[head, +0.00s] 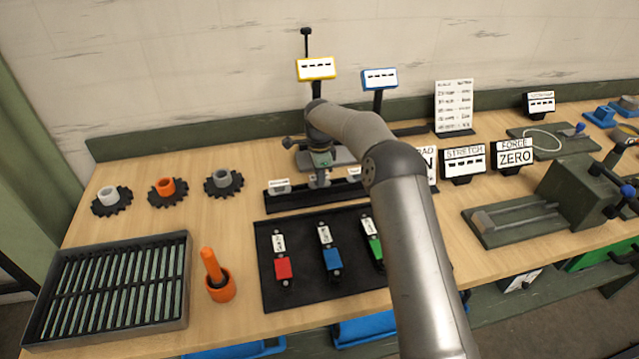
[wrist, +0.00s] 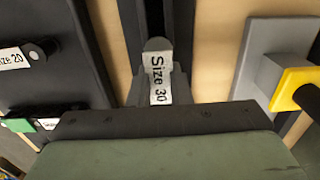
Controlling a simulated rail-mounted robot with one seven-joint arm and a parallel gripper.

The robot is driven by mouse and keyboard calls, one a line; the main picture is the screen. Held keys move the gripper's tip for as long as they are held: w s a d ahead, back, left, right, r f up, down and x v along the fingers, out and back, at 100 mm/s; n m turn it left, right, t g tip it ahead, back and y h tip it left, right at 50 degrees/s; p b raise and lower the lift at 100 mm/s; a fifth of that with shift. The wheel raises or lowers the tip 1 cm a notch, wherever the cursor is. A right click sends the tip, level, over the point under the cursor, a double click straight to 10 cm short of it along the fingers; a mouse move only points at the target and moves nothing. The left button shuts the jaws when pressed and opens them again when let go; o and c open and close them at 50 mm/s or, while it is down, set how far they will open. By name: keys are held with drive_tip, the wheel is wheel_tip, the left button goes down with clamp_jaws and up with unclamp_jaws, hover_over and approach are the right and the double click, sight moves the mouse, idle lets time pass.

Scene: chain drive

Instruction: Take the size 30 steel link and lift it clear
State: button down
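In the wrist view a white label reading "Size 30" (wrist: 158,78) sits on a small grey piece with a rounded top, above a dark strip. Grey surfaces flank the label closely; I cannot tell whether they are finger sides or part of the piece. My gripper (head: 320,178) is over the middle of a black rack (head: 290,200) in the head view, at the label's place. Its fingertips are not clearly seen, so its opening and any hold are unclear. The green and dark block across the bottom of the wrist view hides what lies below.
The rack's other labels (head: 279,186) show beside the gripper. A dark mat (head: 265,290) in front holds red (head: 283,268), blue (head: 332,259) and green (head: 375,248) tools. A yellow-framed sign (head: 316,69) and blue-framed sign (head: 380,78) stand behind. An orange cup (head: 221,290) is left of the mat.

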idle(0.3)
drive_tip(key=shift+r+b, duration=0.35)
drive_tip(key=shift+r, duration=0.2)
wheel_tip(320, 180, up, 2)
drive_tip(key=shift+r+b, duration=0.1)
drive_tip(key=shift+b, duration=0.45)
drive_tip(key=s+d+r+b, duration=0.2)
drive_tip(key=d+r, duration=0.7)
drive_tip(key=d, duration=0.5)
drive_tip(key=shift+r+b, duration=0.4)
drive_tip(key=shift+b, duration=0.2)
drive_tip(key=shift+a, duration=0.1)
wheel_tip(320, 180, up, 10)
drive_tip(key=p, duration=1)
